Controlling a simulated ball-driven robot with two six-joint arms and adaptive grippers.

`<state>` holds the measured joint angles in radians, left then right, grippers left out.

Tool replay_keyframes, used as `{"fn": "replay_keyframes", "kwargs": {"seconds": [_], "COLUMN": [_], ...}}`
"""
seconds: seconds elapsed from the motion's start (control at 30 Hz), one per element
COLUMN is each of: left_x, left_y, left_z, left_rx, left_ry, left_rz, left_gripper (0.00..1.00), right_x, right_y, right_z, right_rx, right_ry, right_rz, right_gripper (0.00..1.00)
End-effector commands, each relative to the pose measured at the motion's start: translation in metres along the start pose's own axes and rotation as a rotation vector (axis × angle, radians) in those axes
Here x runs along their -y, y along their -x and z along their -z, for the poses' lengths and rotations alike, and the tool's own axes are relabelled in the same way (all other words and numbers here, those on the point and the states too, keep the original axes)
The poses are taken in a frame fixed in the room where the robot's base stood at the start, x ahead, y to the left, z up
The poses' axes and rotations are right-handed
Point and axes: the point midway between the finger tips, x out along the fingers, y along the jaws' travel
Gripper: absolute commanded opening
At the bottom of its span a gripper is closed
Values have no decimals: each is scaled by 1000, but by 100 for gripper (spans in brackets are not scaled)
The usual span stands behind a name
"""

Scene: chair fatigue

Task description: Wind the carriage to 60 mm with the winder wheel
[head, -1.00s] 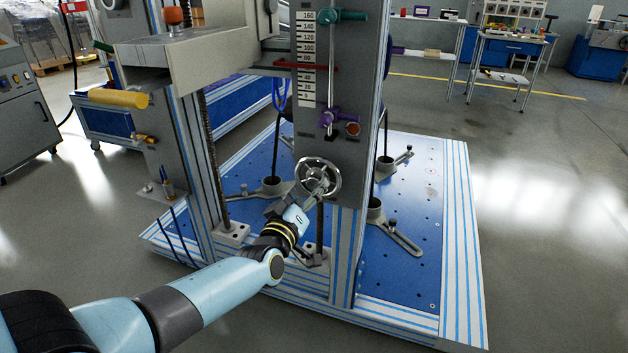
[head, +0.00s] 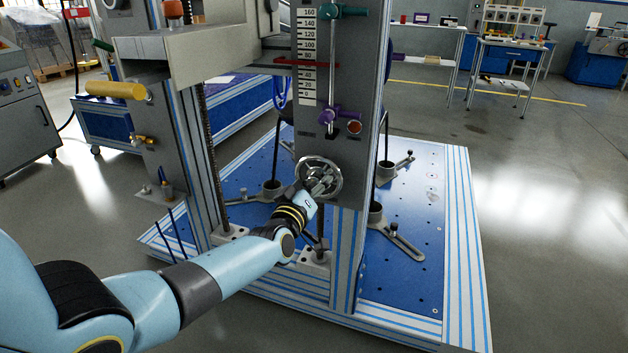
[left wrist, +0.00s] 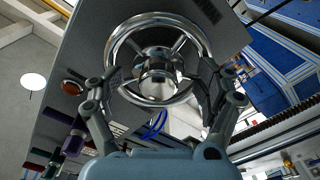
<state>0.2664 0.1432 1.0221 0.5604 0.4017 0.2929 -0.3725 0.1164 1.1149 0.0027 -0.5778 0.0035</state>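The silver winder wheel (head: 309,165) sits low on the front of the grey column. It also shows in the left wrist view (left wrist: 150,20), with spokes and a round hub. My left gripper (head: 320,182) is at the wheel's front. In the left wrist view my left gripper (left wrist: 160,88) has its fingers wide apart, one on each side of the wheel; whether they touch the rim I cannot tell. A white scale (head: 306,48) runs up to 160, and a red pointer (head: 308,63) crosses it around the 60 to 80 marks; the exact reading is too small. My right gripper is not in view.
A green-handled clamp (head: 342,12) is at the scale's top and a purple one (head: 340,113) below it. An orange-red button (head: 354,127) is above the wheel. A grey beam (head: 190,47) juts left. The blue baseplate (head: 410,220) is below.

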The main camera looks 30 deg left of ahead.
Motion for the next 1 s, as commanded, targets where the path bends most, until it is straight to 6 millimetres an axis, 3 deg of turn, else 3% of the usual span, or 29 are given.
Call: {"fn": "replay_keyframes", "kwargs": {"seconds": [0.37, 0.57, 0.8, 1.0], "left_x": [-7, -6, -3, -6], "left_y": [-5, -5, -4, -5], "left_z": [7, 7, 4, 8], "left_rx": [-14, -15, -10, -11], "left_ry": [1, 30, 463, 555], "left_rz": [-13, -13, -14, -15], "left_gripper": [14, 15, 16, 16], "right_x": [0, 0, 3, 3], "right_y": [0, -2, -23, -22], "right_z": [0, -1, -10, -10], "right_rx": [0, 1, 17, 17], "right_ry": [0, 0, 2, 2], "right_rz": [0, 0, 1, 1], "right_gripper": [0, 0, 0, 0]}}
